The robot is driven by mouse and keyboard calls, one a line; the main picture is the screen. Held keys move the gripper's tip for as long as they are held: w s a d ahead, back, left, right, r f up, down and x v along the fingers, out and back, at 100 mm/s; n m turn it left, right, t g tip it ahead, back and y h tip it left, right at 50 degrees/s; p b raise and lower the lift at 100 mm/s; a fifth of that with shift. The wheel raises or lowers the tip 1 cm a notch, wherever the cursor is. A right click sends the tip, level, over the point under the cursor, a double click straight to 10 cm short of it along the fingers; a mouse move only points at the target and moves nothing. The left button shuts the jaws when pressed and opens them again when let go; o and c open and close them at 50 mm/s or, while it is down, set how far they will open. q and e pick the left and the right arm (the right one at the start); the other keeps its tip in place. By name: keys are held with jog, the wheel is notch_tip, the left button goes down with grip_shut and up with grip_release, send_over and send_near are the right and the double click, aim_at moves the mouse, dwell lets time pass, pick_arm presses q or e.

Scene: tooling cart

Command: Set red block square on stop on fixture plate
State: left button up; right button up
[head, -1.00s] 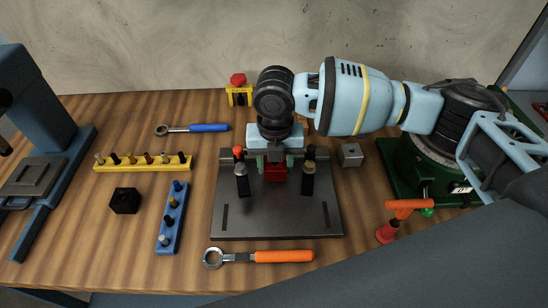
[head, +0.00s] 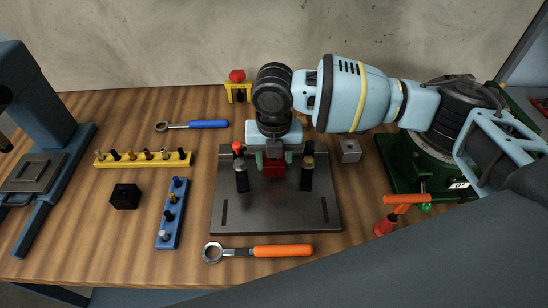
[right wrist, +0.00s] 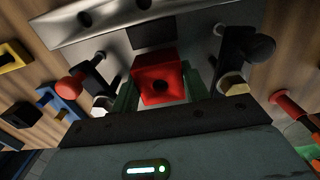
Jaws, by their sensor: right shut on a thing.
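The red block (head: 274,171) is low over the back middle of the dark fixture plate (head: 275,215), between two black clamps. My right gripper (head: 274,160) points down with its green fingers shut on the block's left and right sides. In the right wrist view the block (right wrist: 158,80) shows a dark round hole and looks roughly square between the fingers. A pale metal bar with holes (right wrist: 105,25), perhaps the stop, lies beyond it. I cannot tell whether block and bar touch, or whether the block rests on the plate. My left gripper is not in view.
The left clamp has a red knob (head: 238,147); the right clamp (head: 307,172) stands close by the gripper. A grey metal block (head: 349,150) sits right of the plate. An orange-handled wrench (head: 283,251) lies in front. Yellow (head: 140,160) and blue (head: 170,215) peg racks lie left.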

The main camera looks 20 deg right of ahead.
jog(key=shift+r, duration=0.1)
dwell(0.6)
jog(key=shift+f, duration=0.4)
dwell(0.6)
jog(key=shift+f, duration=0.65)
dwell(0.7)
jog(key=shift+f, duration=0.1)
dwell(1.2)
jog(key=o, duration=1.6)
